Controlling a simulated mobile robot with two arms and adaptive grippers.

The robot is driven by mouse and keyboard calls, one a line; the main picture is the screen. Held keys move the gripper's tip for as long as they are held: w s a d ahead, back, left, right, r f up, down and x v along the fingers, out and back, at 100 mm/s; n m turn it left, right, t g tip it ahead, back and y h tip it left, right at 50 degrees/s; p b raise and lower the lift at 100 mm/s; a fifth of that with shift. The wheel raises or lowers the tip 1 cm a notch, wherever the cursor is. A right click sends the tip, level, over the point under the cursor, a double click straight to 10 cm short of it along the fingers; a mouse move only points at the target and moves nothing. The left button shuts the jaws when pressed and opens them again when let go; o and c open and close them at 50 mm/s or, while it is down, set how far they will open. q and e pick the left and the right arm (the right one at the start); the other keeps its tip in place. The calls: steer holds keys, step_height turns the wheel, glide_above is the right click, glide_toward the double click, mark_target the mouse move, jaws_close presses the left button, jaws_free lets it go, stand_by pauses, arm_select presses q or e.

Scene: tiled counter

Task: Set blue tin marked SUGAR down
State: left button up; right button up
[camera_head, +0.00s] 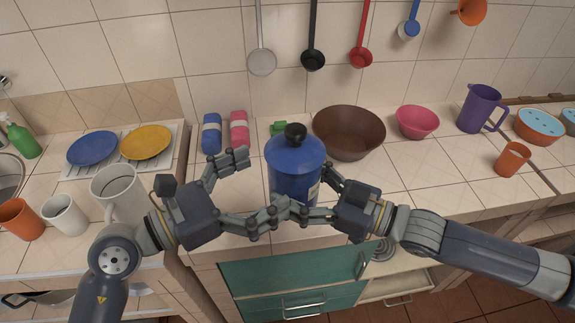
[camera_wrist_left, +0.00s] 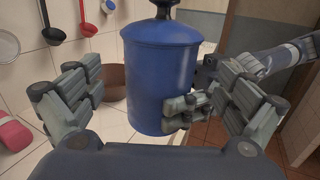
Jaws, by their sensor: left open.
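The blue tin (camera_head: 292,165) is a lidded cylinder with a black knob. It looks upright near the counter's front edge; hands hide its base, so I cannot tell whether it touches the counter. A bit of its pale label shows at the lower right, unreadable. My left gripper (camera_head: 258,186) is open at the tin's left, fingers spread. In the left wrist view the tin (camera_wrist_left: 160,75) stands between those fingers with gaps at both sides. My right gripper (camera_head: 312,192) comes from the right, one finger behind the tin and one across its front, and appears shut on it.
A brown bowl (camera_head: 348,133) stands close behind the tin at the right. Blue (camera_head: 212,134) and pink (camera_head: 239,128) bundles lie behind at the left. A white mug (camera_head: 118,192) is by my left arm. Tiled counter at right, before the pink bowl (camera_head: 417,122), is clear.

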mark_target(295, 165)
arm_select(q)
steer(key=x, duration=0.6)
steer(key=shift+w+d, duration=0.2)
steer(key=shift+d, duration=0.1)
steer(key=c, duration=1.4)
steer(key=shift+r, duration=0.1)
steer(key=shift+c, duration=0.2)
arm_select(e)
steer(key=o, duration=1.4)
steer(key=shift+o, duration=0.2)
